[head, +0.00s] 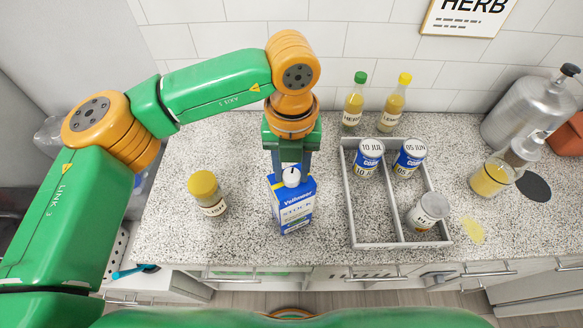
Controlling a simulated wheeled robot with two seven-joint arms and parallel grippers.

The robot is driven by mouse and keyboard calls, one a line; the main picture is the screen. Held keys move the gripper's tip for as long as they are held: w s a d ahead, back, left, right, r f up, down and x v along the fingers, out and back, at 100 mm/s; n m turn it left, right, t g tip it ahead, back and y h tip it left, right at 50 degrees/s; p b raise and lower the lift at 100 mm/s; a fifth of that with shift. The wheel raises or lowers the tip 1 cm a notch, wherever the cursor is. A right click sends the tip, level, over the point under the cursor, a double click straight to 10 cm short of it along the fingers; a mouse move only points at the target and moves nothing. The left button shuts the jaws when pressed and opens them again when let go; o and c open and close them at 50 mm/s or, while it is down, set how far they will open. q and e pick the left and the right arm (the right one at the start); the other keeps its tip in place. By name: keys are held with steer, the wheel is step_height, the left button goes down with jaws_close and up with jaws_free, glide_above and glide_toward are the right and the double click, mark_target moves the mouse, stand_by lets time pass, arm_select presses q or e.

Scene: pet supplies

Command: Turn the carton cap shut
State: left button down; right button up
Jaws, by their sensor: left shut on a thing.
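The blue and white carton (292,211) stands upright on the speckled counter in the middle of the head view. Its white round cap (291,177) is on top, with a dark mark on it. My left gripper (291,172) comes down from above and is shut on the cap. The fingers partly hide the carton's top. I cannot tell from this view how far the cap is turned. My right gripper is not in view.
A jar with a yellow lid (207,193) stands left of the carton. A grey divided tray (352,215) with several cans is to the right. Two bottles (354,103) stand by the wall. A glass jug (492,177) and metal vessel (530,112) are at far right.

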arm_select(q)
steer(key=shift+f+m+b, duration=0.2)
steer(key=shift+m+b, duration=0.7)
steer(key=shift+b, duration=0.05)
steer(key=m+b, duration=0.1)
steer(key=m, duration=0.1)
steer(key=shift+m+b, duration=0.35)
steer(key=shift+m, duration=0.05)
steer(key=m+b, duration=0.1)
steer(key=m, duration=0.1)
steer(key=shift+r+m, duration=0.1)
steer(key=shift+m, duration=0.2)
steer(key=m, duration=0.3)
steer(key=shift+m+b, duration=0.3)
steer(key=shift+b, duration=0.05)
steer(key=m, duration=0.4)
steer(key=shift+r+m, duration=0.1)
steer(key=shift+m, duration=0.2)
steer(key=m, duration=0.3)
steer(key=shift+m, duration=4.5)
